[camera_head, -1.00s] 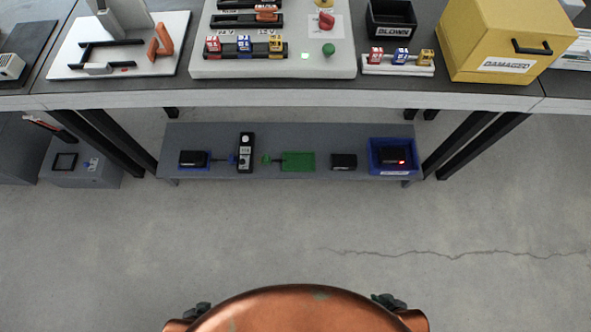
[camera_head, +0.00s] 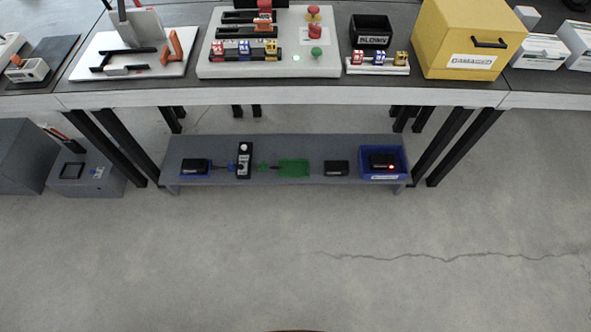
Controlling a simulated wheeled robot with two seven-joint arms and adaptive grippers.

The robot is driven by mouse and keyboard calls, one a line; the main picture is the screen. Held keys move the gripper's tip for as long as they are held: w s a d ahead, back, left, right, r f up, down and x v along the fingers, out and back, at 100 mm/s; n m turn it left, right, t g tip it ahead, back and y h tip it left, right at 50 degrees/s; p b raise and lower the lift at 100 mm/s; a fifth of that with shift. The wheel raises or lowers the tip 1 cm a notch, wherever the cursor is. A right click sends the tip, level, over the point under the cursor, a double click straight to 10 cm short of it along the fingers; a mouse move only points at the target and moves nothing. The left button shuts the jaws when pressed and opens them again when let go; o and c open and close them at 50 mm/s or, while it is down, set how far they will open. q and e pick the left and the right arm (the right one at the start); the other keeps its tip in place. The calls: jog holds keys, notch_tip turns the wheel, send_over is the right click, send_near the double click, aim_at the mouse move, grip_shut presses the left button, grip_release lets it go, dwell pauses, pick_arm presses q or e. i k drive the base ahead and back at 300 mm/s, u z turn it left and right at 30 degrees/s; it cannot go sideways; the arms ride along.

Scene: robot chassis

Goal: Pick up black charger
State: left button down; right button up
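Several small black items stand on the grey low shelf (camera_head: 225,175) under the table. A black box (camera_head: 195,166) is on a blue piece at the left. An upright black device (camera_head: 244,160) with pale round parts stands beside it. A plain black box (camera_head: 336,168) lies right of a green plate (camera_head: 294,168). Another black box (camera_head: 382,160) with a red light is in a blue bin (camera_head: 400,160). I cannot tell which is the charger. Neither of my grippers is in view.
The table edge (camera_head: 300,98) overhangs the shelf, with dark legs (camera_head: 110,145) at both sides. A grey box (camera_head: 85,178) stands on the floor at left. A yellow DAMAGED box (camera_head: 465,35) is on the tabletop. The floor (camera_head: 250,250) in front is clear.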

aim_at(331, 168)
jog(key=z, duration=0.05)
jog(key=i, duration=1.35)
jog(key=u, duration=0.5)
